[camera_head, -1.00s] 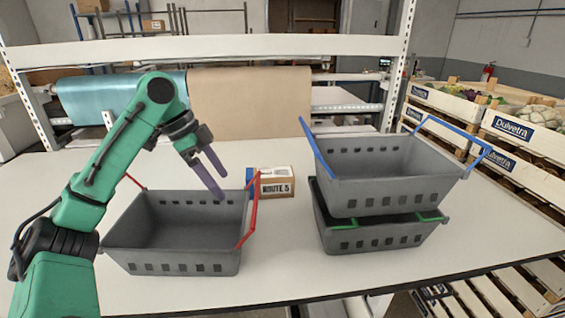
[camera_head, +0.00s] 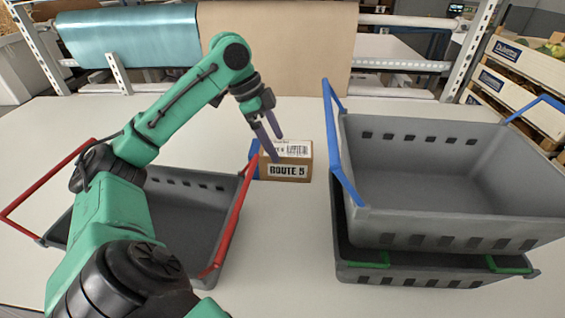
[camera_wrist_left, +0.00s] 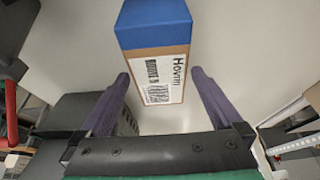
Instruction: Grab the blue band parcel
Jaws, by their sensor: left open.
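The parcel (camera_head: 288,163) is a brown box with a blue band at its left end and a "ROUTE 5" label on its front. It stands on the white table between the red-handled basket and the stacked baskets. My left gripper (camera_head: 272,146) is open just above and in front of the parcel's left part in the head view. In the left wrist view the parcel (camera_wrist_left: 155,55) lies beyond the open fingertips (camera_wrist_left: 160,80), its blue end farthest away and its labelled face towards the gap. I cannot tell whether the fingers touch it. My right gripper is out of view.
A grey basket with red handles (camera_head: 225,230) stands at the left, under my left arm. At the right, a grey basket with blue handles (camera_head: 430,225) sits on one with green handles (camera_head: 430,270). Bare table (camera_head: 290,235) lies between them. Paper rolls (camera_head: 270,50) hang behind.

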